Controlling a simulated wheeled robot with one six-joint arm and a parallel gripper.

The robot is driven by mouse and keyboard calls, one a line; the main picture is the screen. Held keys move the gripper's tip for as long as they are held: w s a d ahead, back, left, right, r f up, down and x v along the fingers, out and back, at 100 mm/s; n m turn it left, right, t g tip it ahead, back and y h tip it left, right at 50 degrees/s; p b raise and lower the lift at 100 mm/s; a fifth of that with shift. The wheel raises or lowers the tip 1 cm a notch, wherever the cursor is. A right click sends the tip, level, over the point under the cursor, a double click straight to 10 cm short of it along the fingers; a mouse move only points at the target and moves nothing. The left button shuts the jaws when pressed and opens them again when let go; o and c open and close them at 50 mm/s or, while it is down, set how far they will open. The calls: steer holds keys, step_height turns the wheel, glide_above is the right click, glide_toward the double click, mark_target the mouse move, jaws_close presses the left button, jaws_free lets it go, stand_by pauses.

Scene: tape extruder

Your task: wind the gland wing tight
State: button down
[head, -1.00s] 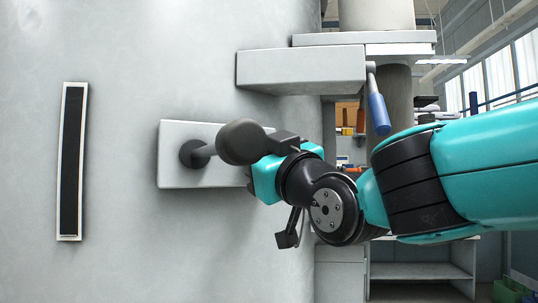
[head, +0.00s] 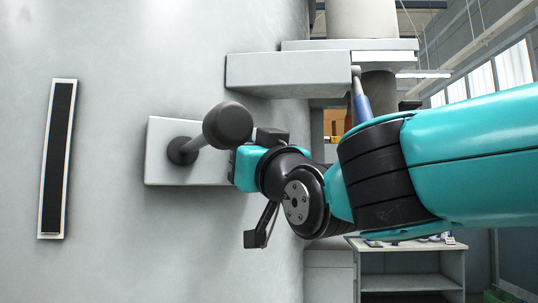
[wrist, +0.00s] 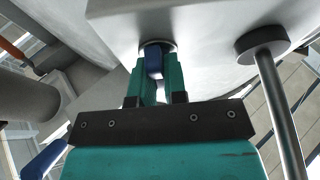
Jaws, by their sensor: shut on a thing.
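The gland wing is a small dark blue tab (wrist: 154,64) at a round collar on the grey machine, seen in the wrist view. My gripper (wrist: 157,72) has its two teal fingers on either side of the wing, shut on it. The finger tips reach close to the collar. In the head view, my wrist and the dark ball lever cover the fingers and the wing. I cannot tell from these frames how far the wing is turned.
A lever with a dark ball (head: 228,125) sticks out from a grey block (head: 160,135), close beside my gripper; its rod (wrist: 278,110) shows in the wrist view. A blue-handled lever (head: 361,102) hangs above my arm. A dark slotted strip (head: 58,158) is at left.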

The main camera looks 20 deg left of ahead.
steer(key=shift+f+m+b, duration=0.1)
steer(key=shift+m+b, duration=0.2)
steer(key=shift+m+t+h+b, duration=0.4)
steer(key=shift+m+b, duration=0.35)
steer(key=shift+m, duration=0.25)
steer(key=shift+m+t+b, duration=0.3)
steer(key=shift+m, duration=0.4)
steer(key=shift+m+h+b, duration=0.6)
steer(key=shift+m+b, duration=0.05)
steer(key=shift+m, duration=0.05)
steer(key=shift+m+t+h+b, duration=0.5)
steer(key=shift+m, duration=0.7)
